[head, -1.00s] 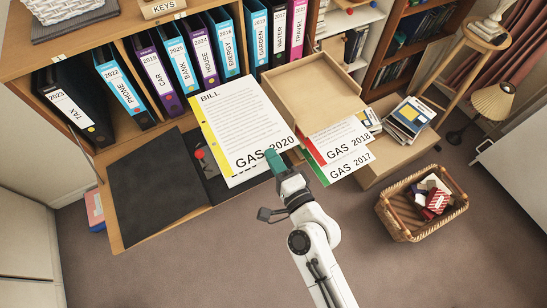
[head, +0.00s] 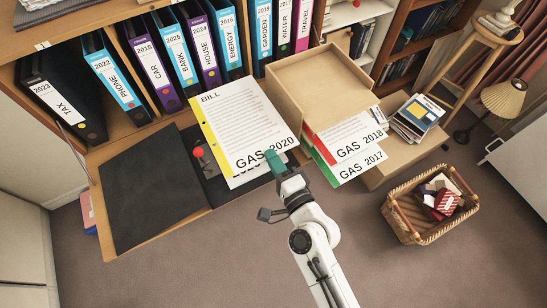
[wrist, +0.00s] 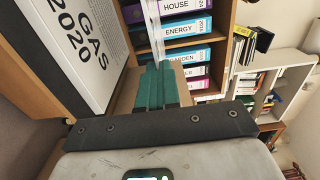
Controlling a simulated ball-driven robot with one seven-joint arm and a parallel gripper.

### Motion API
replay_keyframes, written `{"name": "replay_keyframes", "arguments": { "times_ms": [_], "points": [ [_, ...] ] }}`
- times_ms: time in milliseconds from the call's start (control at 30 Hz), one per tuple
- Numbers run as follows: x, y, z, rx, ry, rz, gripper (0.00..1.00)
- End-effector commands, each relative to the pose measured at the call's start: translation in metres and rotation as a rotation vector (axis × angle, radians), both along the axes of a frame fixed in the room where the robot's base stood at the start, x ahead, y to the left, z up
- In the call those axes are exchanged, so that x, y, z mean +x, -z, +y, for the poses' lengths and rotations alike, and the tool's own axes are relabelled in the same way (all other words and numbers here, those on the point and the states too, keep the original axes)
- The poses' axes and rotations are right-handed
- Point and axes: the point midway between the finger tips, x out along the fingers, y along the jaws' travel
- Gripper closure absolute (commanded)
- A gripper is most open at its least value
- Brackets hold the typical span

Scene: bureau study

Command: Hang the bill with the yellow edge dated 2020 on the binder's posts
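The bill with the yellow edge (head: 245,120), marked GAS 2020, is a white sheet lying over the right part of the open black binder (head: 145,190) in the head view. Its yellow edge faces left. My gripper (head: 272,158) is shut on the bill's lower right side. In the wrist view, the teal fingers (wrist: 162,85) are closed on a thin pale strip, the bill seen nearly edge-on. A red round spot (head: 198,152) shows on the binder beside the yellow edge. The posts are mostly hidden or too small to tell.
An open wooden box (head: 320,85) stands right of the bill. Bills marked GAS 2018 (head: 350,135) and GAS 2017 (head: 350,162) stick out below it. Labelled binders (head: 180,55) stand in the shelf behind. A wicker basket (head: 400,215) is on the floor at right.

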Motion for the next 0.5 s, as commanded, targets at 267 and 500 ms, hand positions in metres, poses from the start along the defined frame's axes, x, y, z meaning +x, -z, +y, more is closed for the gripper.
{"name": "replay_keyframes", "arguments": {
  "times_ms": [267, 500],
  "points": [
    [0.000, 0.013, 0.000, 0.001, 0.001, 0.000, 1.00],
    [0.000, 0.027, 0.000, 0.001, 0.000, 0.000, 1.00]
  ]
}}
